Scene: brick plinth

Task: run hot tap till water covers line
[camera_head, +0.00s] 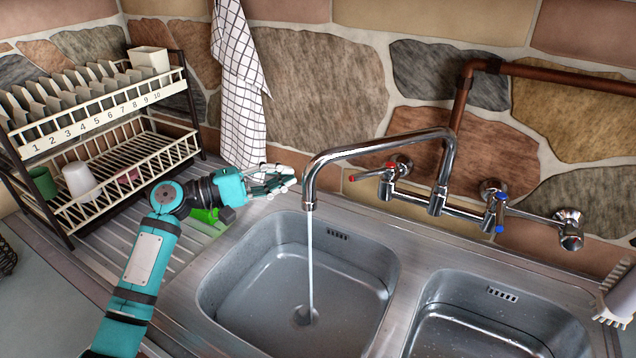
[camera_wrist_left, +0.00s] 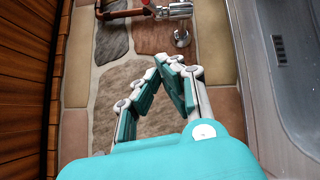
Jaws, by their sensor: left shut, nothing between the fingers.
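The chrome tap (camera_head: 436,180) is on the wall, and its spout (camera_head: 330,155) reaches over the left basin (camera_head: 213,290). A thin stream of water (camera_head: 310,255) falls from the spout to near the drain (camera_head: 305,315). The red-marked hot lever (camera_head: 372,173) sits on the tap's left end. The blue-marked cold lever (camera_head: 500,210) is on its right. I cannot make out a line in the basin. My left gripper (camera_head: 284,178) is shut and empty, left of the spout and apart from the hot lever. The left wrist view shows its fingers (camera_wrist_left: 168,62) too. My right gripper is not in view.
A two-tier dish rack (camera_head: 95,110) with plates and cups stands at the left. A checked towel (camera_head: 238,90) hangs behind my left gripper. A green item (camera_head: 206,215) lies on the drainboard under my wrist. A brush (camera_head: 615,300) is at the right edge.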

